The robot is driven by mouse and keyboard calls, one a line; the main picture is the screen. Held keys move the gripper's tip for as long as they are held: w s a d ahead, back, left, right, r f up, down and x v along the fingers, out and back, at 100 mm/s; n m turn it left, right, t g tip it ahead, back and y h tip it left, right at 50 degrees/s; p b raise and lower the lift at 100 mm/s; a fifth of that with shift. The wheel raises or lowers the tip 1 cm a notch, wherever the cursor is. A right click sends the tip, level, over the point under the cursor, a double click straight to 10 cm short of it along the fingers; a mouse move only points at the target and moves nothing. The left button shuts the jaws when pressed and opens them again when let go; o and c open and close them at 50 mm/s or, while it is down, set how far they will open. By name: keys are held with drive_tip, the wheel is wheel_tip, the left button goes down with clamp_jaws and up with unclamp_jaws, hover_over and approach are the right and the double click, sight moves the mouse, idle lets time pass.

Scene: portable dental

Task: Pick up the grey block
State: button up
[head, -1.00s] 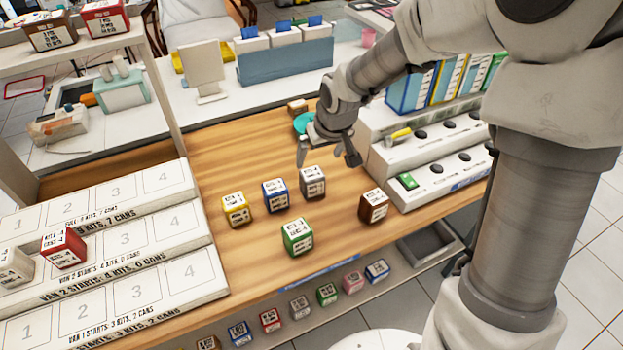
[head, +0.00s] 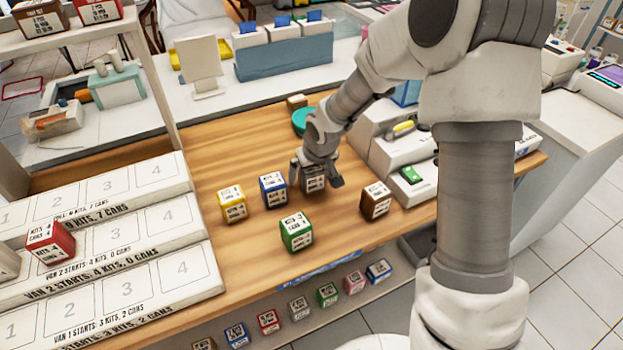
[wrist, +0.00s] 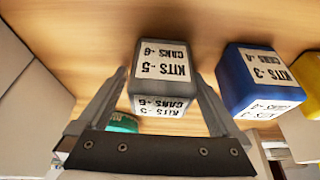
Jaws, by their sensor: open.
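The grey block (head: 313,184) stands on the wooden table, partly hidden under my gripper (head: 315,177) in the head view. In the wrist view, the grey block (wrist: 161,62) has white labels reading KITS -5 and CANS -6. My gripper (wrist: 160,76) is open, with one finger on each side of the block's near part. I cannot tell whether the fingers touch it.
A blue block (head: 273,190) stands close to the left of the grey one, with a yellow block (head: 232,204) beyond it. A green block (head: 296,232) is in front and a brown block (head: 376,201) to the right. White numbered steps (head: 180,270) fill the left side.

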drive_tip(key=shift+r, duration=0.1)
drive_tip(key=shift+c, duration=0.3)
drive_tip(key=c, duration=1.4)
